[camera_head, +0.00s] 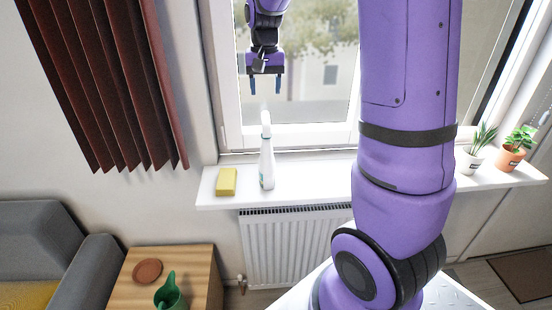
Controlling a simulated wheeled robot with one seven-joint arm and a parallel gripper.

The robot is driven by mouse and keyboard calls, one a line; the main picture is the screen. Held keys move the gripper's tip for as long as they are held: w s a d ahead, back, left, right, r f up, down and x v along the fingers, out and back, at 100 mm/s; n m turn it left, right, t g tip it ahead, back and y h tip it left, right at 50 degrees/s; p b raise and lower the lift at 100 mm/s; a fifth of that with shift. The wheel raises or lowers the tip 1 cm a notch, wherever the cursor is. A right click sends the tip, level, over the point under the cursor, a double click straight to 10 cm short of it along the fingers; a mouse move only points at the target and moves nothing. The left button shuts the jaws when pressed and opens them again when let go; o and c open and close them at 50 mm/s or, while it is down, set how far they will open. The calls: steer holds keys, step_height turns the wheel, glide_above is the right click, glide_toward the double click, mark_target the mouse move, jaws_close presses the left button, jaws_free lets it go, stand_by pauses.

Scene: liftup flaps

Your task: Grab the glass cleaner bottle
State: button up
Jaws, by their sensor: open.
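The glass cleaner bottle (267,163) is a white spray bottle standing upright on the white windowsill (325,182), in front of the window. My gripper (267,86) is open and points down, above the bottle in the picture. Its two blue fingers are apart with nothing between them. A visible gap separates the fingertips from the bottle's spray head. How far my gripper is in depth from the bottle, I cannot tell. My purple arm hides part of the sill and window on the right.
A yellow sponge (226,181) lies on the sill just left of the bottle. Two potted plants, one in a white pot (469,163) and one in an orange pot (511,158), stand at the right. A radiator (295,245) is below. A red-brown curtain (110,80) hangs left.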

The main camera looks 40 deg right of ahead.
mark_target(266, 119)
steer(key=shift+w+d+f, duration=0.1)
steer(key=shift+d+f, duration=0.1)
steer(key=shift+f, duration=0.15)
step_height(266, 119, down, 5)
steer(key=shift+a+f, duration=0.2)
steer(key=shift+f, duration=2.5)
jaws_close()
steer(key=shift+r, duration=0.1)
